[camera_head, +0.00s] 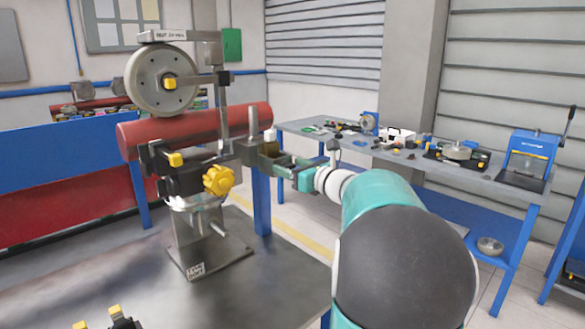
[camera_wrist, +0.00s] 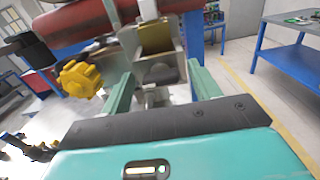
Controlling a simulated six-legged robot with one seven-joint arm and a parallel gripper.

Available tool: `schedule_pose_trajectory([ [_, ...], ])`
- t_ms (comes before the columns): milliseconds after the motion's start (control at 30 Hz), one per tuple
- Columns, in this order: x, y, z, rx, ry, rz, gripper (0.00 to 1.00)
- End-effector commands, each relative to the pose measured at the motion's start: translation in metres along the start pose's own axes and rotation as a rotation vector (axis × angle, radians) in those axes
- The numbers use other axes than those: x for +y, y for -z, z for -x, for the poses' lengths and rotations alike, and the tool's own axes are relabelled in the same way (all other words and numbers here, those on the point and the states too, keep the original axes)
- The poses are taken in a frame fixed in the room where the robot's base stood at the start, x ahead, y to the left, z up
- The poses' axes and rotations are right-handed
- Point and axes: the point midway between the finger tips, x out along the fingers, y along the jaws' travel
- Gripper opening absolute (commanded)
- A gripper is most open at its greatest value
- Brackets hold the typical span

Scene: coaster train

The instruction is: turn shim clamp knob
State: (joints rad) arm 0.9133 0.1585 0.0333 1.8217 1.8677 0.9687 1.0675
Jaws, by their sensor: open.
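The yellow lobed knob (camera_head: 218,179) sits on the front of the dark clamp block (camera_head: 185,183), below the red tube. It also shows in the wrist view (camera_wrist: 80,78), left of my left finger. My gripper (camera_head: 272,160) is open, to the right of the knob and apart from it. In the wrist view my fingers (camera_wrist: 160,72) point at a grey bracket with a brass-coloured block (camera_wrist: 156,38), which lies ahead between them. Whether the fingers touch the bracket I cannot tell. Nothing is seen gripped.
The red tube (camera_head: 200,130) runs across the stand, with a grey wheel (camera_head: 161,80) above it. A smaller yellow knob (camera_head: 175,160) is on the left. The stand's base plate (camera_head: 212,257) rests on a metal bench. A cluttered side table (camera_head: 400,160) stands behind right.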

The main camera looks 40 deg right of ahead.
Motion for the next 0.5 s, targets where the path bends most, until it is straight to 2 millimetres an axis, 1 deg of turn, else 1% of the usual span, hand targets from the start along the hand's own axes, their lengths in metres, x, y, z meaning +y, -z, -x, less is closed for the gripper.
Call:
schedule_pose_trajectory([
  [100, 0.0003, -0.0002, 0.0001, 0.0, -0.001, 0.0, 0.62],
  [133, 0.0003, -0.0002, 0.0002, 0.0, -0.001, 0.0, 0.58],
  [333, 0.0004, -0.0002, 0.0003, 0.0, -0.001, 0.001, 0.19],
  [367, 0.0005, -0.0002, 0.0003, 0.0, -0.001, 0.001, 0.17],
  [500, 0.0006, -0.0002, 0.0004, 0.0, -0.001, 0.004, 0.17],
])
